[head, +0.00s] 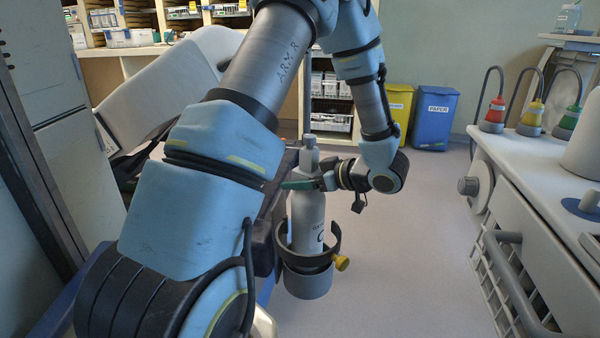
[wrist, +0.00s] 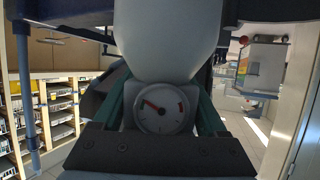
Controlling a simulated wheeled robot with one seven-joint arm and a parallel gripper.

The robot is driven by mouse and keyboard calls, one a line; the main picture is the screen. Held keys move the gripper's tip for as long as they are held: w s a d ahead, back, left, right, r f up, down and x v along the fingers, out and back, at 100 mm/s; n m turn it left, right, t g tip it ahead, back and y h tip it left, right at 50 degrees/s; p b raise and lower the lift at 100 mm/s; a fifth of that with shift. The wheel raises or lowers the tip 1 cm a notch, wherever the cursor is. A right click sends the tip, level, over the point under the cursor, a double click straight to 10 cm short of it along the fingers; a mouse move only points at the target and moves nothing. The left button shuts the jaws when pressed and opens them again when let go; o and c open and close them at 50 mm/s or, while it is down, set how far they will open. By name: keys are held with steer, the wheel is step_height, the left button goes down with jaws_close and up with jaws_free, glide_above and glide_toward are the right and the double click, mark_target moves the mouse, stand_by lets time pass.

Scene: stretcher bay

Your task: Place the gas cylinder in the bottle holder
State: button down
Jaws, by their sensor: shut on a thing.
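The gas cylinder (head: 308,214), pale grey with a narrower neck and dark lettering, stands upright in the head view. Its lower part is inside the dark ring of the bottle holder (head: 336,232), which has a yellow knob. A grey cup shape shows below the ring; I cannot tell whether the cylinder's base rests on its floor. My gripper (head: 304,183) comes from the right, its teal fingers shut on the cylinder near the neck. In the wrist view, the cylinder's pale body (wrist: 170,35) and a round gauge (wrist: 163,110) fill the space between my fingers.
The stretcher's blue edge lies beside the holder, partly hidden by my arm. A white counter (head: 535,165) with a rail and basket stands at the right. Yellow (head: 398,103) and blue (head: 434,115) bins stand at the back. The floor (head: 410,240) between is clear.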

steer(key=shift+f, duration=0.9)
jaws_free()
steer(key=shift+f, duration=0.1)
steer(key=shift+s+d+r, duration=0.2)
steer(key=shift+d+r, duration=0.1)
steer(key=p+v, duration=0.1)
steer(key=v, duration=1)
steer(key=shift+s+d, duration=0.1)
